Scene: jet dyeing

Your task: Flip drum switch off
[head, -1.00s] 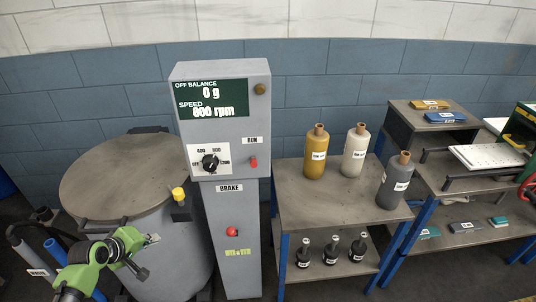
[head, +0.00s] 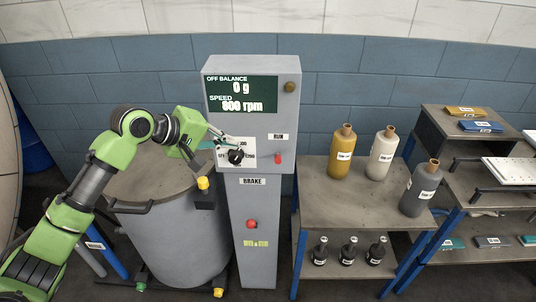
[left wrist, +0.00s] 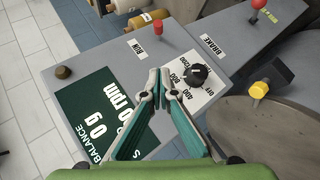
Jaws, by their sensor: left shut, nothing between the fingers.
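The grey control column (head: 251,130) stands at centre with a green display reading 0 g and 800 rpm. Below the display is a white dial plate (left wrist: 180,92) with a black knob (head: 236,157); the knob (left wrist: 198,76) shows close in the left wrist view. A red switch (head: 278,159) under the RUN label is right of the dial; it also shows in the left wrist view (left wrist: 157,26). My left gripper (head: 222,137) is shut and empty, its fingertips (left wrist: 163,76) over the dial plate beside the knob. Contact with the plate cannot be told. My right gripper is not in view.
A grey drum (head: 170,240) with a flat lid stands left of the column, with a yellow knob (head: 203,183) at its edge. A red brake button (head: 252,224) is lower on the column. A bottle table (head: 350,208) stands to the right.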

